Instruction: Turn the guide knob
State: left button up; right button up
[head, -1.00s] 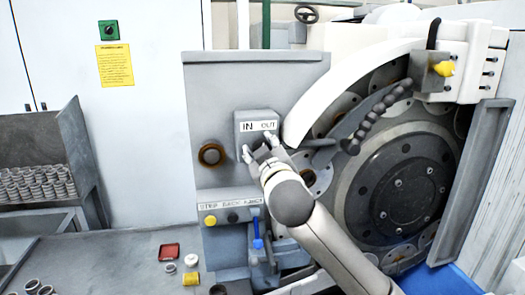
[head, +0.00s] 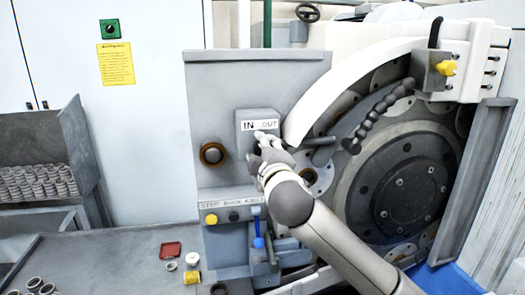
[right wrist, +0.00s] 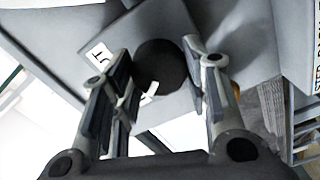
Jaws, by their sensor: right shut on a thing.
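The guide knob (right wrist: 160,66) is a dark round knob on the grey box with the IN/OUT label (head: 262,125). In the right wrist view it sits between the two fingers of my right gripper (right wrist: 155,85), which is shut on it. In the head view my right gripper (head: 264,150) is at the front of the box, just below the label, and hides the knob. One finger points up and covers part of the label between IN and OUT. My left gripper is in neither view.
A brown-ringed round knob (head: 212,154) is left of the box. Below are a yellow button (head: 211,219) and a blue lever (head: 257,229). A black segmented hose (head: 378,118) hangs right of my gripper, before the large grinder wheel (head: 405,190). A red tray (head: 170,249) lies on the bench.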

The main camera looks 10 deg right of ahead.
jog(key=shift+f, duration=0.1)
dwell(0.4)
jog(key=o, duration=1)
jog(key=s, duration=1.2)
